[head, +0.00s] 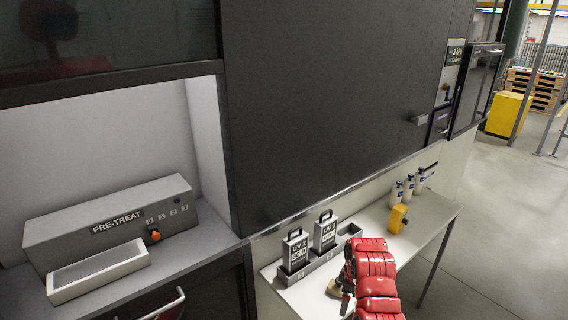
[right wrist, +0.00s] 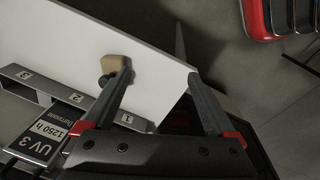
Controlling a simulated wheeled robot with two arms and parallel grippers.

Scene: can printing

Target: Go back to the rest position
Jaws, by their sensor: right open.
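My right arm, with red covers, reaches over the white table (head: 415,232) in the head view. My right gripper (head: 341,300) is small and partly hidden there, close to the front right of the grey cartridge rack (head: 318,266). In the right wrist view the right gripper (right wrist: 158,72) has its two fingers spread with nothing held between them. A small tan block with a dark part (right wrist: 115,62) is by the left fingertip; I cannot tell whether they touch. My left gripper is not in the head view.
UV 2 (head: 296,251) and UV 3 (head: 325,232) cartridges stand in the rack, left of my right arm. Several small bottles (head: 409,187) and a yellow device (head: 397,218) stand farther back. The PRE-TREAT unit (head: 115,222) sits left. Open floor (head: 490,255) lies right of the table.

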